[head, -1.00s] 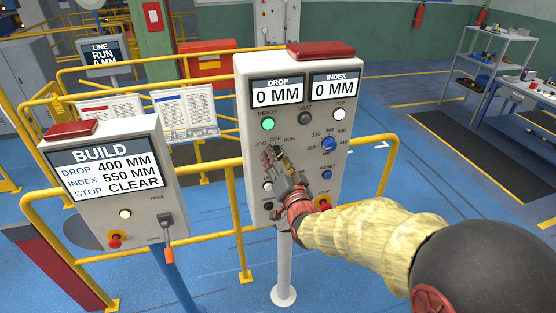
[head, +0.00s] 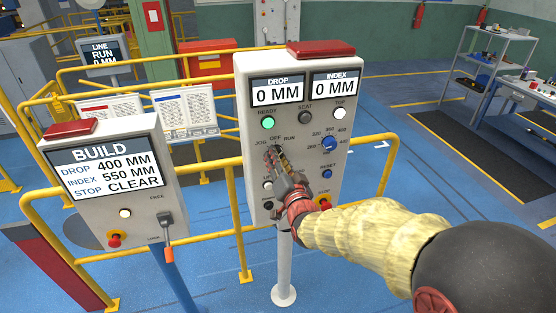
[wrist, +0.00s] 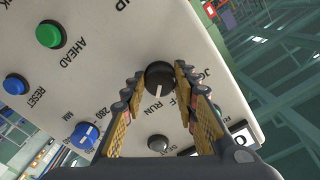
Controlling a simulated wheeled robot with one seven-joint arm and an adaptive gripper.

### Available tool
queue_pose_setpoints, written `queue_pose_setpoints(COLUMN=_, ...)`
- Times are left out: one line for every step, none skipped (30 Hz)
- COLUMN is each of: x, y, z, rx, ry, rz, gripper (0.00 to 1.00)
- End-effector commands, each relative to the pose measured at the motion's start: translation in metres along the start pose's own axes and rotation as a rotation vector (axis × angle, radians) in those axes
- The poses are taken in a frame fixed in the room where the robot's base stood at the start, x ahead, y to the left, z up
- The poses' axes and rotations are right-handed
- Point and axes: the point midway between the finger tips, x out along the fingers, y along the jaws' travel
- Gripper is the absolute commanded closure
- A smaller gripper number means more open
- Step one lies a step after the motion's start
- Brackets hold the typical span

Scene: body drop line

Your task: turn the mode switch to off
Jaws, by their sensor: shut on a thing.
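The mode switch (wrist: 159,75) is a black round knob on the light grey panel face, among the JOG, OFF and RUN labels. Its pale mark appears to point toward RUN in the wrist view. My gripper (wrist: 158,80) has a finger on each side of the knob and is shut on it. In the head view my gripper (head: 277,154) reaches the control box (head: 243,110) just below the JOG, OFF and RUN labels, and its fingers hide the knob there.
A blue dial (head: 329,145) is right of the switch, with a blue RESET button (head: 326,174) below. A lit green READY button (head: 268,123) is above. A BUILD box (head: 138,205) stands left, and yellow rails (head: 240,220) run around the boxes.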

Motion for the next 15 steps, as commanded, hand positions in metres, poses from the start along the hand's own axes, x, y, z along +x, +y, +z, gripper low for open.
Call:
queue_pose_setpoints(x=0.0000, y=0.0013, z=0.0016, rx=-0.012, ry=0.000, rz=0.000, gripper=0.96)
queue_pose_setpoints(x=0.0000, y=0.0015, z=0.0018, rx=-0.023, ry=0.001, rz=0.000, gripper=0.96)
queue_pose_setpoints(x=-0.0001, y=0.0018, z=0.0020, rx=-0.039, ry=0.001, rz=-0.001, gripper=0.96)
queue_pose_setpoints(x=-0.0001, y=0.0019, z=0.0021, rx=-0.054, ry=0.002, rz=-0.001, gripper=0.96)
queue_pose_setpoints(x=-0.0001, y=0.0021, z=0.0024, rx=-0.070, ry=0.002, rz=-0.001, gripper=0.96)
queue_pose_setpoints(x=-0.0001, y=0.0026, z=0.0030, rx=-0.094, ry=0.002, rz=-0.001, gripper=0.96)
queue_pose_setpoints(x=0.0000, y=0.0029, z=0.0033, rx=-0.114, ry=0.002, rz=-0.001, gripper=0.96)
queue_pose_setpoints(x=0.0000, y=0.0031, z=0.0033, rx=-0.135, ry=0.003, rz=-0.001, gripper=0.96)
queue_pose_setpoints(x=0.0000, y=0.0034, z=0.0036, rx=-0.166, ry=0.003, rz=-0.001, gripper=0.96)
queue_pose_setpoints(x=0.0000, y=0.0035, z=0.0037, rx=-0.191, ry=0.003, rz=-0.001, gripper=0.96)
queue_pose_setpoints(x=-0.0001, y=0.0036, z=0.0037, rx=-0.217, ry=0.004, rz=-0.002, gripper=0.96)
queue_pose_setpoints(x=-0.0001, y=0.0041, z=0.0042, rx=-0.252, ry=0.003, rz=-0.001, gripper=0.96)
queue_pose_setpoints(x=-0.0001, y=0.0045, z=0.0045, rx=-0.279, ry=0.003, rz=-0.001, gripper=0.96)
queue_pose_setpoints(x=0.0000, y=0.0044, z=0.0044, rx=-0.306, ry=0.003, rz=-0.001, gripper=0.96)
queue_pose_setpoints(x=0.0000, y=0.0045, z=0.0042, rx=-0.343, ry=0.003, rz=-0.001, gripper=0.96)
